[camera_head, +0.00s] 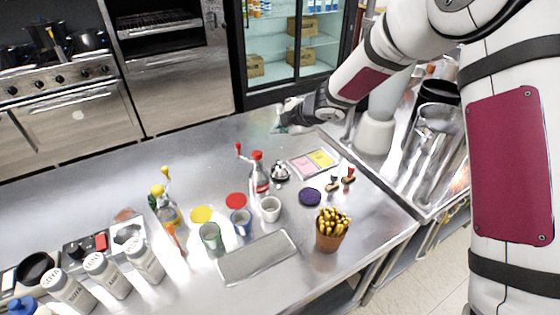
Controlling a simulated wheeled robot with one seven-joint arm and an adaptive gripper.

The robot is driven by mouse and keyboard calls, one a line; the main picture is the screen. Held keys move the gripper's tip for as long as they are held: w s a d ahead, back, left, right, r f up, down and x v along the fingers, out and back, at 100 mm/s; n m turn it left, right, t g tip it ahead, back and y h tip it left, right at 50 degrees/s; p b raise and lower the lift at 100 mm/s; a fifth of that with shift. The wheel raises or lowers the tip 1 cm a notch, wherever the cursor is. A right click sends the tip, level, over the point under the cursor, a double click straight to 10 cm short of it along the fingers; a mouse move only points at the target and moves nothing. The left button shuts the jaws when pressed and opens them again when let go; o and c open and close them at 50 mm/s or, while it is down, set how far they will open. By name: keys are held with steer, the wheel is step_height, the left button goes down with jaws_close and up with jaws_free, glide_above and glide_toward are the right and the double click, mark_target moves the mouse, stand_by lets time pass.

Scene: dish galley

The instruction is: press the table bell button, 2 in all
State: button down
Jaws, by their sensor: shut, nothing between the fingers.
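The table bell (280,173), a small silver dome with a dark base, stands on the steel counter just right of the red-capped bottle (261,175). Its button on top is too small to make out clearly. My gripper (283,128) is above the far edge of the counter, beyond the bell and apart from it.
A tray with pink and yellow pads (313,162) lies right of the bell. A white cup (270,208), a purple disc (310,197) and a pot of yellow sticks (331,232) stand nearer. Bottles and jars fill the left. The counter's far middle (200,155) is clear.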

steer(key=m, duration=0.1)
steer(key=m+p, duration=0.1)
steer(key=m, duration=0.1)
steer(key=s+r+m, duration=0.1)
steer(key=m, duration=0.1)
steer(key=shift+a+g+p, duration=0.15)
steer(key=shift+g+p, duration=0.15)
steer(key=shift+f, duration=0.1)
steer(key=b, duration=0.4)
glide_above(279, 163)
step_height(279, 163, down, 7)
steer(key=shift+w+r, duration=0.1)
steer(key=shift+w, duration=0.05)
steer(key=shift+f+b, duration=0.5)
steer(key=shift+f, duration=0.45)
steer(key=shift+f, duration=0.1)
stand_by(0.7)
steer(key=shift+f, duration=0.25)
